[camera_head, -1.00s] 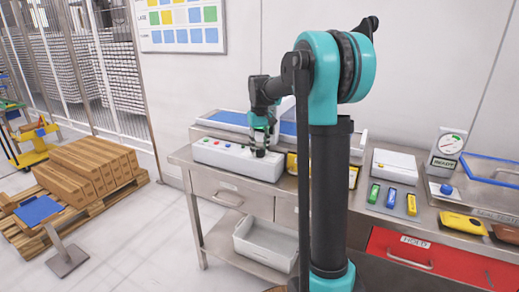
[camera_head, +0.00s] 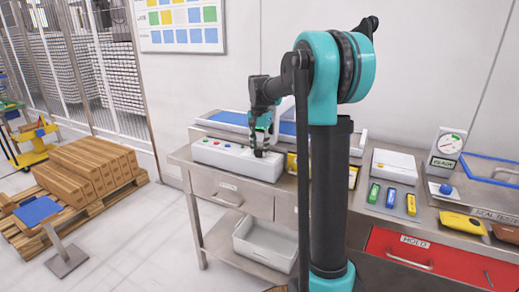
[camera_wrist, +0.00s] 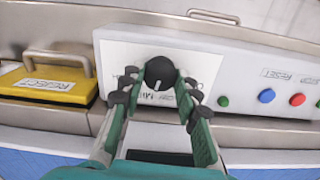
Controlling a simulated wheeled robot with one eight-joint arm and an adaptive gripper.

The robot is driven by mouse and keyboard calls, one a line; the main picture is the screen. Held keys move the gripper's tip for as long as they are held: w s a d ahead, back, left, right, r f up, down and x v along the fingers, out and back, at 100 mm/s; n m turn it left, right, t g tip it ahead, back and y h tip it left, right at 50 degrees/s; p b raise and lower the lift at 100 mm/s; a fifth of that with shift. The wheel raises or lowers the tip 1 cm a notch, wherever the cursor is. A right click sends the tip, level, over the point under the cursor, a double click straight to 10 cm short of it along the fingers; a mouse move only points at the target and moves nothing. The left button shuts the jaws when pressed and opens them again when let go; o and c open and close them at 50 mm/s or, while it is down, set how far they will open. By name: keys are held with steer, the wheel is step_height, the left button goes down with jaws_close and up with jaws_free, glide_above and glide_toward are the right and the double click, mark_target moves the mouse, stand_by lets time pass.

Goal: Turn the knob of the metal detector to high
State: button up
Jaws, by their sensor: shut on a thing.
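The metal detector's control box (camera_head: 220,158) is a long white box at the left end of the steel bench. Its black round knob (camera_wrist: 160,72) has a white pointer line and sits on a white label plate (camera_wrist: 205,62). Lettering beside the knob is partly hidden by my fingers, so I cannot read the setting. My gripper (camera_head: 261,146) points down at the right end of the box. In the wrist view my gripper (camera_wrist: 160,84) has its dark fingertips on either side of the knob, shut on it.
Green (camera_wrist: 223,101), blue (camera_wrist: 266,95) and red (camera_wrist: 297,100) buttons line the same box. A yellow reject bin (camera_wrist: 55,88) with a handle stands close beside it. A blue conveyor belt (camera_head: 228,118) runs behind. A white scale (camera_head: 394,163) is farther right.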

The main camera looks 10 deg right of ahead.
mark_target(260, 150)
steer(key=m, duration=0.5)
steer(key=shift+m, duration=0.3)
steer(key=m, duration=0.5)
steer(key=shift+m, duration=0.3)
steer(key=o, duration=1.2)
steer(key=shift+s, duration=0.1)
steer(key=shift+c, duration=0.2)
step_height(260, 150, up, 12)
